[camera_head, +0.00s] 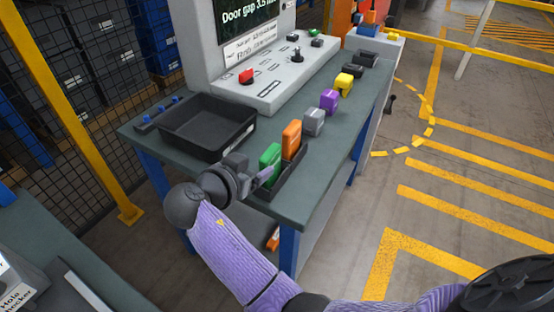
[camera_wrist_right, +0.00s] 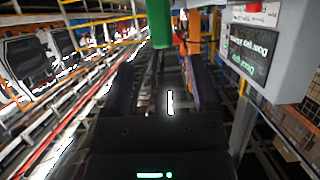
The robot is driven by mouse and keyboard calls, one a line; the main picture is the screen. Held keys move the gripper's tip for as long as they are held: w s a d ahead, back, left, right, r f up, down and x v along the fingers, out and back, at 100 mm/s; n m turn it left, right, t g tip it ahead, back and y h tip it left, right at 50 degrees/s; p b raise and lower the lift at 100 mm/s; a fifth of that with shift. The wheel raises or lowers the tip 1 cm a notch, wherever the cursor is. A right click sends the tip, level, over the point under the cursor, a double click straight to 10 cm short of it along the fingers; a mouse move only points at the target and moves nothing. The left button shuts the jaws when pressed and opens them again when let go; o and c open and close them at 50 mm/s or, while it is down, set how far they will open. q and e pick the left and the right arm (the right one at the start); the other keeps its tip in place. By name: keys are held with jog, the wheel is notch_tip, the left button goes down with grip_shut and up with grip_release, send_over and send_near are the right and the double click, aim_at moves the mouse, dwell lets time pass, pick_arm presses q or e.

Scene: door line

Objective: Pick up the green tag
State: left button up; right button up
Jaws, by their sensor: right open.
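The green tag (camera_head: 269,163) stands upright in a dark rack (camera_head: 284,180) on the near edge of the workbench. An orange tag (camera_head: 291,138) stands right behind it in the same rack. My right gripper (camera_head: 252,174) is just left of the green tag, and its fingers partly hide the tag's lower part. In the right wrist view the gripper (camera_wrist_right: 165,78) is open with nothing between its fingers. The green tag (camera_wrist_right: 160,24) shows there at the top, beyond the fingertips, with the orange tag (camera_wrist_right: 194,30) to its right. My left gripper is not in view.
An empty black tray (camera_head: 210,126) lies left of the rack on the workbench (camera_head: 313,195). Grey (camera_head: 314,122), purple (camera_head: 329,100) and yellow (camera_head: 343,82) blocks stand further along. A control console (camera_head: 270,80) is behind. The floor at right is open.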

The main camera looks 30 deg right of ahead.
aim_at(271, 155)
jog(key=b+x, duration=0.1)
jog(key=x, duration=0.6)
jog(key=shift+w+f+b, duration=0.15)
jog(key=shift+w+b, duration=0.05)
jog(key=shift+b, duration=0.15)
jog(key=shift+w+d, duration=0.1)
jog(key=shift+d, duration=0.1)
jog(key=c, duration=1)
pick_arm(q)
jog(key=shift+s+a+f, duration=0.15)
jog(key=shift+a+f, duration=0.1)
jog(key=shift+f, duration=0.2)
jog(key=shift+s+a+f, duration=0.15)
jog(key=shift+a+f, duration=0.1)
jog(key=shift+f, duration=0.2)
pick_arm(e)
grip_shut()
